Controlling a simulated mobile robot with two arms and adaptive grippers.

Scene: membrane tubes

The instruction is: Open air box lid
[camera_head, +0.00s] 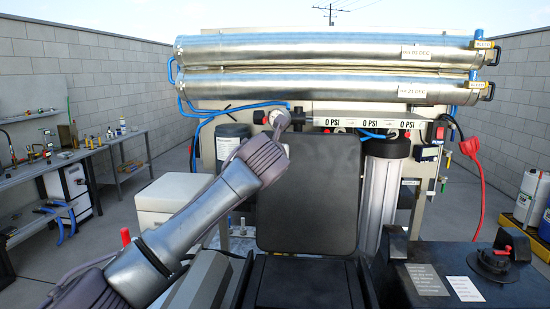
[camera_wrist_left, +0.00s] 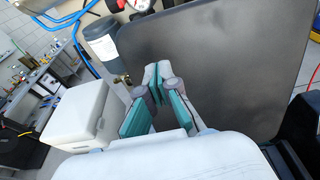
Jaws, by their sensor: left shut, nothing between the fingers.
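A dark flat panel with rounded corners (camera_head: 308,195), which looks like the air box lid, stands upright above a black base (camera_head: 302,282) at the centre of the head view. It fills the right of the left wrist view (camera_wrist_left: 225,60). My left gripper (camera_wrist_left: 157,80) is shut and empty, its teal-padded fingers seen against the panel's left part. I cannot tell whether they touch it. My right gripper is not in view.
Two steel tubes (camera_head: 325,50) lie across the top, above a pipe with gauges. A white box (camera_head: 168,198) stands to the left of the panel. A black unit with a knob (camera_head: 490,262) is at the right. A workbench (camera_head: 75,160) lines the left wall.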

